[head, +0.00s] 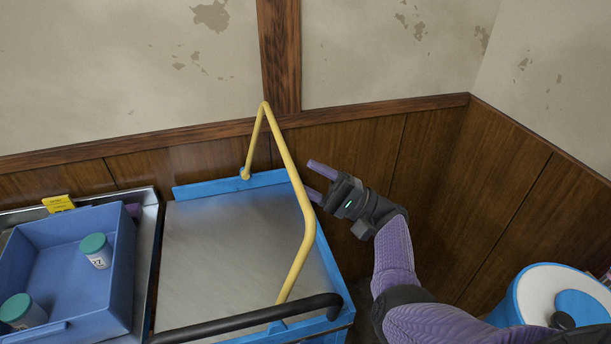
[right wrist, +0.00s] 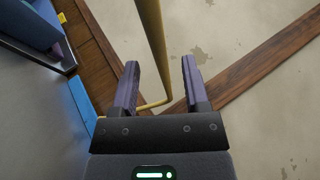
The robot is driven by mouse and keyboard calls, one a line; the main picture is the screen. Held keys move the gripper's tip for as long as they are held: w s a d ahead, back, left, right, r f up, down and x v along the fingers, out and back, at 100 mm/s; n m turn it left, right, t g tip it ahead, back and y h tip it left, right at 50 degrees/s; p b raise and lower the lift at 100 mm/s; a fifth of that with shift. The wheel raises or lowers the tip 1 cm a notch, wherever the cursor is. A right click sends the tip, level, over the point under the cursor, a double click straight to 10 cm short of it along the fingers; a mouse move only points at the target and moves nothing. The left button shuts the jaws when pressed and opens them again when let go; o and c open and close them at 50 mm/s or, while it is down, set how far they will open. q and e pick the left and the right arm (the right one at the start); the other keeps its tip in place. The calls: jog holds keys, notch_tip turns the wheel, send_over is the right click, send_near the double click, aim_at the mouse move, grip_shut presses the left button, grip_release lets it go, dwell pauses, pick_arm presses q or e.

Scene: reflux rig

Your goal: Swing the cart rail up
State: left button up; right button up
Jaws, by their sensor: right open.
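The yellow cart rail (head: 287,160) is a bent bar that stands up above the metal deck of the blue cart (head: 215,240). Its far foot meets the cart's back edge, and its near end goes down by the front handle. I cannot tell its exact tilt. My right gripper (head: 312,180) is open, just right of the rail in the head view. In the right wrist view, the rail (right wrist: 154,40) runs down between the two open fingers (right wrist: 160,68) in the picture. The fingers do not grip it. My left gripper is not in view.
A black handle (head: 250,319) crosses the cart's front. At left, a blue bin (head: 122,265) holds jars with green lids (head: 94,244). A wood-panelled wall (head: 430,150) stands close behind. A round blue and white container (head: 545,290) is at lower right. The deck is clear.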

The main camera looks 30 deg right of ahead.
jog(key=b+v, duration=0.2)
jog(key=v, duration=0.6)
jog(key=shift+s+d, duration=0.15)
dwell(0.4)
